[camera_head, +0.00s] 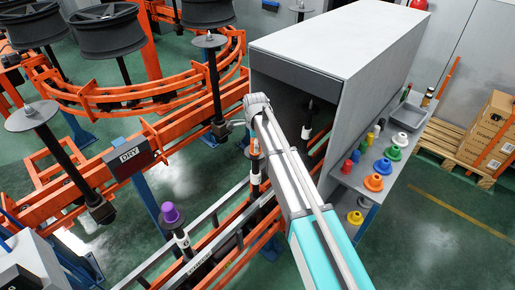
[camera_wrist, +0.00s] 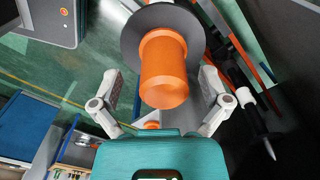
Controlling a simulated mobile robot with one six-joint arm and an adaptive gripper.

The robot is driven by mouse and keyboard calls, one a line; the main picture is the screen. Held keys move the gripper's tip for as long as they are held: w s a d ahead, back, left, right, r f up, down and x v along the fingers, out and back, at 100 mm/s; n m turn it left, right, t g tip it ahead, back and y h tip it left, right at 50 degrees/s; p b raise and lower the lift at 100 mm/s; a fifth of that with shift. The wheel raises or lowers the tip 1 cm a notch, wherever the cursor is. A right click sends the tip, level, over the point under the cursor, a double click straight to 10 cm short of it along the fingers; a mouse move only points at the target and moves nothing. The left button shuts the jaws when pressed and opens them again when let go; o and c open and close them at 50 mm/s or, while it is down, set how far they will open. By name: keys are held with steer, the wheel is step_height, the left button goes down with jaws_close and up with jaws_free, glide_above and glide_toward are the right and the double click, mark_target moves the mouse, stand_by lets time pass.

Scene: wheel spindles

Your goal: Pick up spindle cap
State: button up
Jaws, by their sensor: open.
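An orange spindle cap (camera_wrist: 163,68) fills the upper middle of the wrist view, in front of a dark round disc (camera_wrist: 135,38). My gripper (camera_wrist: 160,78) is open, with one finger on each side of the cap. Gaps show between the fingers and the cap, and I see no contact. In the head view, my arm reaches up from the bottom to the conveyor side, and I cannot make out the fingers there. A purple cap (camera_head: 171,213) sits on an upright spindle (camera_head: 182,240) left of my arm.
A grey booth (camera_head: 340,45) stands right of my arm's end. Several coloured caps (camera_head: 382,166) stand on a shelf beside it. Orange conveyor rails (camera_head: 110,98) with upright spindles (camera_head: 214,85) run on the left. A pallet with boxes (camera_head: 490,125) stands at far right.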

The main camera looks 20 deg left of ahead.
stand_by(0.3)
steer(key=c, duration=1.1)
steer(key=shift+r, duration=0.1)
step_height(320, 180, up, 10)
steer(key=p, duration=1)
steer(key=shift+c, duration=0.2)
